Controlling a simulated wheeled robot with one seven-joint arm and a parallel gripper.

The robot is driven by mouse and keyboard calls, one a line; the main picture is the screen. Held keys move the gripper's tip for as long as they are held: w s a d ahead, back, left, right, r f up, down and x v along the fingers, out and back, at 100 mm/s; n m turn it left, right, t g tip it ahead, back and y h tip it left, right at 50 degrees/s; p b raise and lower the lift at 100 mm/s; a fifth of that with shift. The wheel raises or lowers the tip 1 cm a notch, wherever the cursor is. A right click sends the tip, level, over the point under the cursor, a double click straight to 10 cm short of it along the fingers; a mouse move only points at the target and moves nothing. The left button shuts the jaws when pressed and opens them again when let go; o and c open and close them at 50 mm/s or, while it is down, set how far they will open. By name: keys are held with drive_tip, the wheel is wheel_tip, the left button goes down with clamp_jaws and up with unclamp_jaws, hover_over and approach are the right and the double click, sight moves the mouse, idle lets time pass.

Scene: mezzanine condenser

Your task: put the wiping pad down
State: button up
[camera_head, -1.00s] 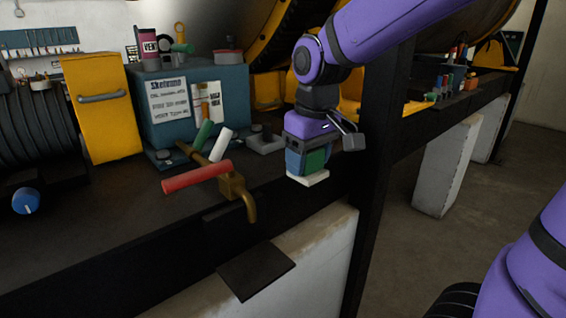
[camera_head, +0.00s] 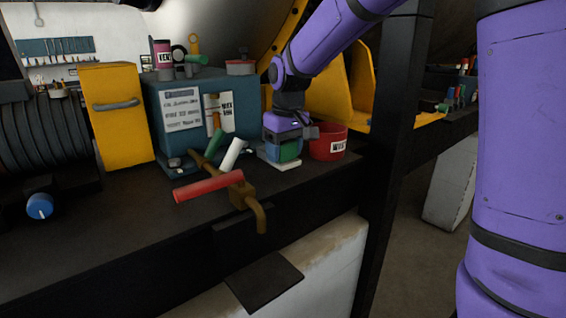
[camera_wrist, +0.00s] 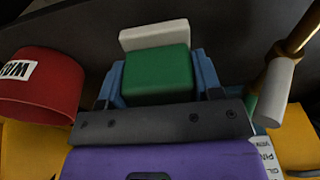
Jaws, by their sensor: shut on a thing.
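The wiping pad, a green block (camera_head: 289,150) with a white layer at its end, is in my gripper (camera_head: 281,152). In the wrist view the green block (camera_wrist: 157,76) sits between the two blue fingers of my gripper (camera_wrist: 160,68), with the white layer (camera_wrist: 153,34) beyond them. My gripper is shut on the pad and points down at the bench top.
A red labelled can (camera_head: 328,142) stands close right of my gripper. A brass valve with a red handle (camera_head: 208,187) is at the front left. The bench's front edge is near.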

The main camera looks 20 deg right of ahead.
sight(283, 163)
drive_tip(key=shift+w+f, duration=0.25)
drive_tip(key=shift+w, duration=0.05)
drive_tip(key=shift+f, duration=1.5)
drive_tip(key=shift+f, duration=0.15)
drive_tip(key=o, duration=1)
